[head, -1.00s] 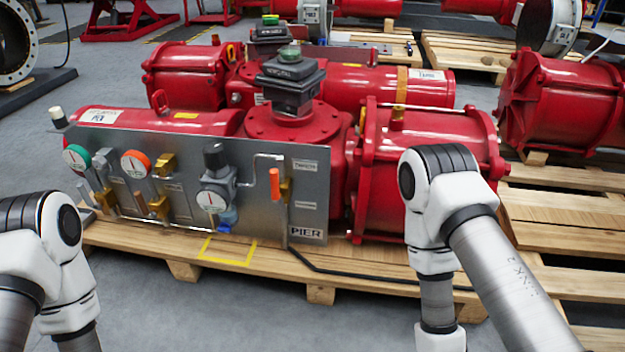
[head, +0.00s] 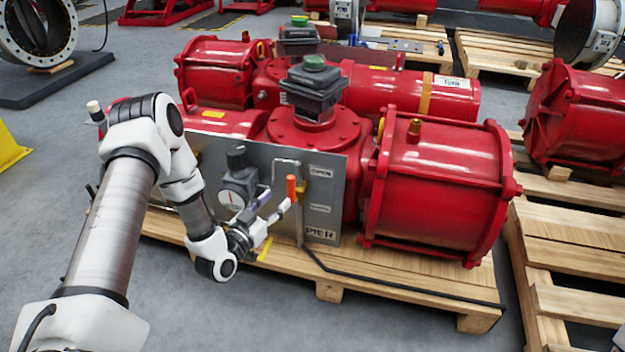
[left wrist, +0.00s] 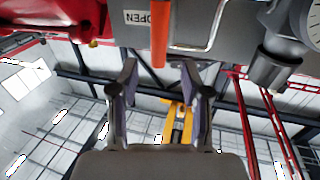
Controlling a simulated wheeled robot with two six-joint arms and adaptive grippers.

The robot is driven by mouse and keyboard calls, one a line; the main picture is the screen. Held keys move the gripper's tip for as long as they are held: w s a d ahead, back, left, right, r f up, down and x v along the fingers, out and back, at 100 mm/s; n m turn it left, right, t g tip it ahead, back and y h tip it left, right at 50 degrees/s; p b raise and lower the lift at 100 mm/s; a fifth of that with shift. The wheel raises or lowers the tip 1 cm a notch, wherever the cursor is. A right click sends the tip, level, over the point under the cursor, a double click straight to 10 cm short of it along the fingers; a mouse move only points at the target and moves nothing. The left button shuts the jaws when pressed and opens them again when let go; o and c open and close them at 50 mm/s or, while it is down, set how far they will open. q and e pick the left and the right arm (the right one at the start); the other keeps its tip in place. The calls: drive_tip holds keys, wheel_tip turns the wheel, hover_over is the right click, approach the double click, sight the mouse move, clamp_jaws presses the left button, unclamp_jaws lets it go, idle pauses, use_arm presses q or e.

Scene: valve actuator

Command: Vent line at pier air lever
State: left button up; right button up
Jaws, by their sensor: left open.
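The orange-handled air lever (head: 291,188) stands upright near the right end of the grey panel (head: 340,190) marked PIER. My left gripper (head: 276,202) is open at the front of the panel, its fingers pointing at the lever from just left of it. In the left wrist view, which is upside down, the orange lever (left wrist: 160,35) lines up with the gap between the spread fingers of the gripper (left wrist: 160,78). An OPEN label (left wrist: 137,18) is beside the lever. I cannot tell whether the fingers touch it. My right gripper is out of view.
A gauge with a dark regulator (head: 235,185) sits left of the lever; my arm hides the panel's left part. Red actuator cylinders (head: 440,180) stand behind and to the right. A black hose (head: 400,288) lies along the wooden pallet (head: 290,268). Grey floor in front is clear.

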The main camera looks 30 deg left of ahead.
sight(289, 189)
use_arm(q)
drive_tip(key=w+b, duration=0.1)
drive_tip(key=w, duration=0.2)
drive_tip(key=w+b, duration=0.2)
drive_tip(key=w, duration=0.2)
drive_tip(key=shift+d+f, duration=0.15)
drive_tip(key=shift+w, duration=0.35)
clamp_jaws()
